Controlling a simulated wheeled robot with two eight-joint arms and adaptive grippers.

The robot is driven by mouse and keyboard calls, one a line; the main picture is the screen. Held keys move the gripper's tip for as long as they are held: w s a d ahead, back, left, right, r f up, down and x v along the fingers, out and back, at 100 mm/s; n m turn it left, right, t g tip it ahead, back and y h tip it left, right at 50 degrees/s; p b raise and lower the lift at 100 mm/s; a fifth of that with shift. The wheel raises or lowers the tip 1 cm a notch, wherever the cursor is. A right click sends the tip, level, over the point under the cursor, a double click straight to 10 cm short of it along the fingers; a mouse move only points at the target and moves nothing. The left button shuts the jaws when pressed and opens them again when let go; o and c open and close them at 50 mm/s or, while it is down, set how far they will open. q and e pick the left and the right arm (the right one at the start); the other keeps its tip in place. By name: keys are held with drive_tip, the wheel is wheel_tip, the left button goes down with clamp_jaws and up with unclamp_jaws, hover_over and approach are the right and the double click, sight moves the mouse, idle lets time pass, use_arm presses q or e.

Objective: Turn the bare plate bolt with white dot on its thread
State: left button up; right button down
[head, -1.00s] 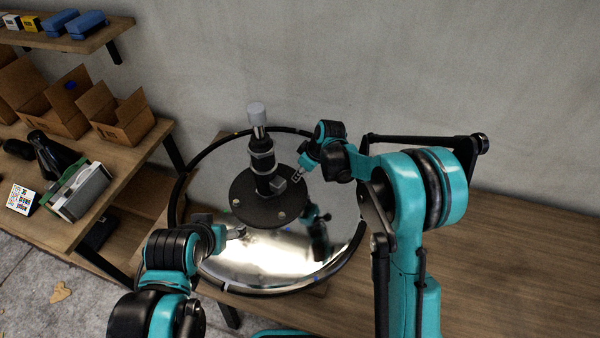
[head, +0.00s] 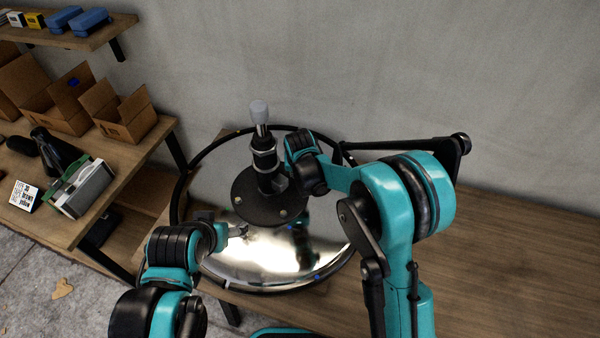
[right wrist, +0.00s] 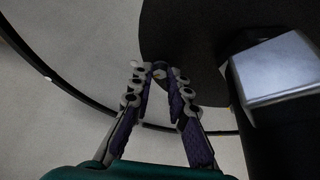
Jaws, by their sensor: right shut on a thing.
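The round black plate (head: 262,214) lies at the base of the upright post (head: 264,160) on the shiny chair base. Two pale bolts show on it in the head view, a left bolt (head: 237,201) and a front bolt (head: 283,212). My right gripper (right wrist: 161,70) is shut on a small bolt (right wrist: 160,67) at the plate's edge in the right wrist view. The fingertips cover most of this bolt, and I cannot make out a white dot on its thread. In the head view my right wrist hides these fingers. My left gripper (head: 241,231) hovers over the front of the base, its jaw opening unclear.
A grey block (right wrist: 278,68) juts from the post close to my right fingers. A dark ring (head: 180,190) surrounds the shiny base (head: 225,262). Shelves with open boxes (head: 122,112) stand at left. The wooden table (head: 510,250) is clear at right.

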drive_tip(key=shift+a+m+h, duration=0.15)
drive_tip(key=shift+m+h, duration=0.45)
drive_tip(key=shift+m, duration=1)
drive_tip(key=c, duration=1.5)
unclamp_jaws()
drive_tip(key=shift+o, duration=0.2)
drive_tip(key=v, duration=1.2)
drive_tip(key=shift+w, duration=0.2)
drive_tip(key=shift+a, duration=0.1)
